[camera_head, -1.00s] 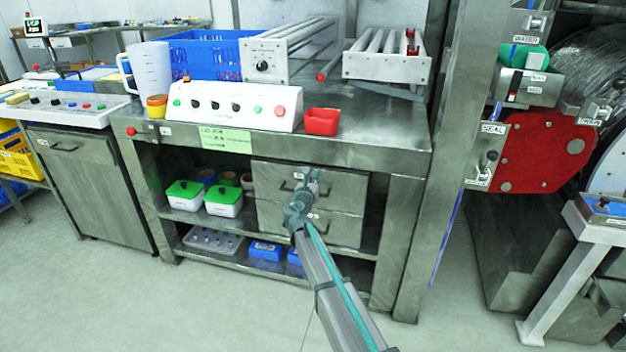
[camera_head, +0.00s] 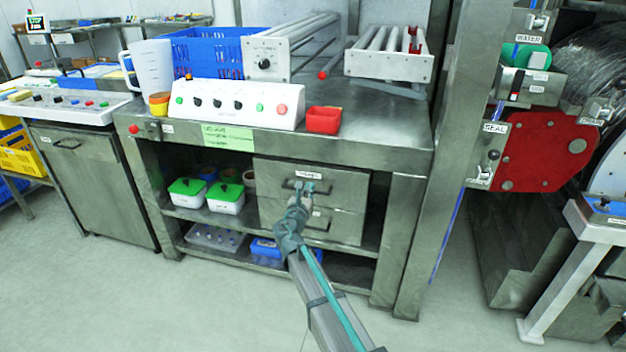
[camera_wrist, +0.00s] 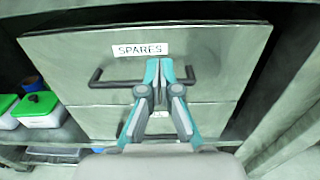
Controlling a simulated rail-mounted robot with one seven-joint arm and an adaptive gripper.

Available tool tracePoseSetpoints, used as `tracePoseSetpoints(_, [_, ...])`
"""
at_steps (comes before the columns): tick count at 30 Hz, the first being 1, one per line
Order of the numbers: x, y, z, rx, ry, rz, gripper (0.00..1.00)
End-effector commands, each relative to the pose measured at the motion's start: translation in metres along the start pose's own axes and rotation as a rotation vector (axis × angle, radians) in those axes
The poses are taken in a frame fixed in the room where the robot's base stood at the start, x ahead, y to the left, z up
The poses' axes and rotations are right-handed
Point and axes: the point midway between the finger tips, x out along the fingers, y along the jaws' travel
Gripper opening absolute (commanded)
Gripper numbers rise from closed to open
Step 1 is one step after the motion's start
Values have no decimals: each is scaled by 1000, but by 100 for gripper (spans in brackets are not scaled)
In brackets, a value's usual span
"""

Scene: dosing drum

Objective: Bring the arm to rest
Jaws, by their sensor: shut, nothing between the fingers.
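My gripper (camera_head: 304,188) is in front of the drawer unit under the steel bench, at the handle of the upper drawer (camera_head: 345,192). In the wrist view my gripper (camera_wrist: 159,64) has its fingertips together with nothing held between them. The fingertips overlap the middle of the black handle (camera_wrist: 103,84); I cannot tell whether they touch it. The upper drawer carries a "SPARES" label (camera_wrist: 140,50) and looks closed. The lower drawer (camera_wrist: 215,113) is partly hidden behind my gripper.
Two white boxes with green lids (camera_head: 224,197) stand on the shelf left of the drawers. A control panel (camera_head: 238,105) and red bin (camera_head: 323,120) stand on the bench top (camera_head: 380,130). A bench leg (camera_head: 400,245) is right of the drawers. Floor (camera_head: 200,310) in front is clear.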

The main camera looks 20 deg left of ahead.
Motion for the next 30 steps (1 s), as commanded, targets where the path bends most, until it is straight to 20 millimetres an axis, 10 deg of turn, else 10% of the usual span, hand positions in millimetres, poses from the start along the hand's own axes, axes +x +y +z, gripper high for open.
tracePoseSetpoints(9, [-45,-1,0,-1,1,1,0])
tracePoseSetpoints(22, [-52,-22,-10,277,29,-97,0])
tracePoseSetpoints(30, [-101,-115,-113,862,196,-493,0])
